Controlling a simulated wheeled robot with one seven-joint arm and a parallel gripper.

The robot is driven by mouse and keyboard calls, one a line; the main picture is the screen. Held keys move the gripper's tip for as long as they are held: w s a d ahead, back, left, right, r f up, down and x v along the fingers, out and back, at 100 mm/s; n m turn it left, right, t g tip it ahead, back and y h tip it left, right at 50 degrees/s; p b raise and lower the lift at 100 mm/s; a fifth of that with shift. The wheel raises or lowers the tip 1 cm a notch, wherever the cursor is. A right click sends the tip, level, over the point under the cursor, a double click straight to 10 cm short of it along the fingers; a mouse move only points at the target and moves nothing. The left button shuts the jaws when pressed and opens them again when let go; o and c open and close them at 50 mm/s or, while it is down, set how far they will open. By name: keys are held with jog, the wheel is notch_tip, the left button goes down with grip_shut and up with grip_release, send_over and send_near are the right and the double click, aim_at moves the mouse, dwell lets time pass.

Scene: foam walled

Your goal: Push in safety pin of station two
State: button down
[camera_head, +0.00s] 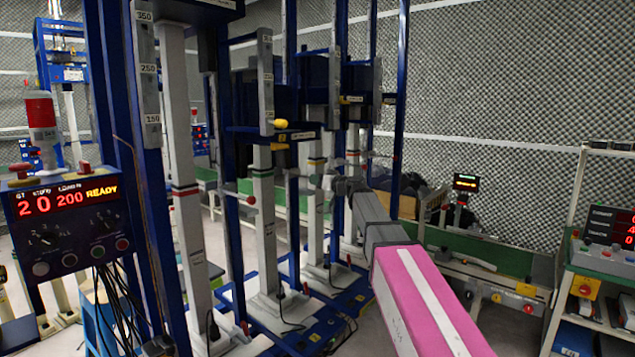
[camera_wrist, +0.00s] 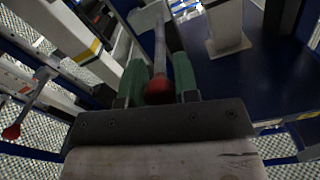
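A safety pin with a grey rod and a red ball knob (camera_wrist: 159,90) points towards my palm in the wrist view. My gripper (camera_wrist: 159,75) has a green finger on each side of it. The knob fills most of the space between the fingers; I cannot tell whether they touch it. The rod's far end meets a pale grey part. In the head view my gripper (camera_head: 335,183) is small and dark at the end of my arm, among the presses, and the pin there is not clear.
Another red-knobbed pin (camera_wrist: 12,132) sticks out at the left of the wrist view. A red-knobbed pin (camera_head: 251,199) also shows left of my gripper in the head view. Blue frame posts (camera_head: 226,150) and white columns (camera_head: 263,220) stand close by. A control box (camera_head: 70,222) reads READY.

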send_near(291, 174)
jog(key=x, duration=0.5)
jog(key=shift+w+f, duration=0.15)
jog(key=shift+w, duration=0.25)
jog(key=c, duration=0.9)
grip_release()
jog(key=shift+o, duration=0.2)
jog(key=shift+s, duration=0.1)
jog(key=v, duration=1)
jog(key=shift+s+d, duration=0.25)
jog(key=shift+d, duration=0.05)
